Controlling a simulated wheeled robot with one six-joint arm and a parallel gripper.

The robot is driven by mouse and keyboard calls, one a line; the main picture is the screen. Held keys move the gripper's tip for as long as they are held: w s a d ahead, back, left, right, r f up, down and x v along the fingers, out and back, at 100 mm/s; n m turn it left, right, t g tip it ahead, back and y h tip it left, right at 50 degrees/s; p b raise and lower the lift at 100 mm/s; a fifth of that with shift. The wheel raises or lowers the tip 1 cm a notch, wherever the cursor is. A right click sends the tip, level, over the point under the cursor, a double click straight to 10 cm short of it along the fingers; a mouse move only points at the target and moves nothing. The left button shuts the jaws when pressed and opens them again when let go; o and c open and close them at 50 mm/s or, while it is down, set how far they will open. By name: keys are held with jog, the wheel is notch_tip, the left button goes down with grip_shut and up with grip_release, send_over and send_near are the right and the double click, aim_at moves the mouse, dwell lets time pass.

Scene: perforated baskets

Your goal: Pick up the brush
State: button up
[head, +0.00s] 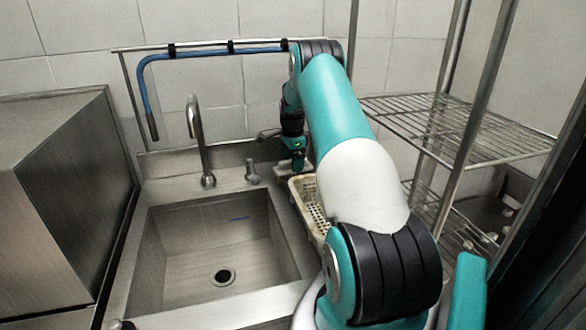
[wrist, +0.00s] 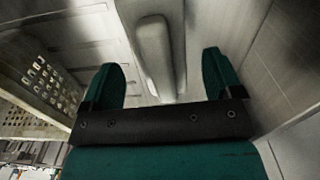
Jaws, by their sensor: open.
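My gripper (head: 298,163) hangs pointing down at the back right of the sink, just behind the basket. In the wrist view my gripper (wrist: 162,70) is open, with its two green fingers apart and nothing clamped between them. A pale grey, elongated, rounded piece (wrist: 152,48) lies ahead, in line with the gap between the fingers; it looks like the brush, but its bristles do not show. I cannot tell its distance from the fingertips. In the head view I cannot make out the brush clearly around my gripper.
A perforated cream basket (head: 311,203) stands right of the steel sink (head: 285,240), partly hidden by my arm; it also shows left in the wrist view (wrist: 42,80). A faucet (head: 204,140) and a blue hose (head: 146,90) are to the left. A wire shelf (head: 450,125) stands right.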

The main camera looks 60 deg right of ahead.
jog(key=shift+d+f, duration=0.15)
jog(key=shift+f, duration=1.4)
jog(key=c, duration=1)
jog(key=shift+r, duration=0.1)
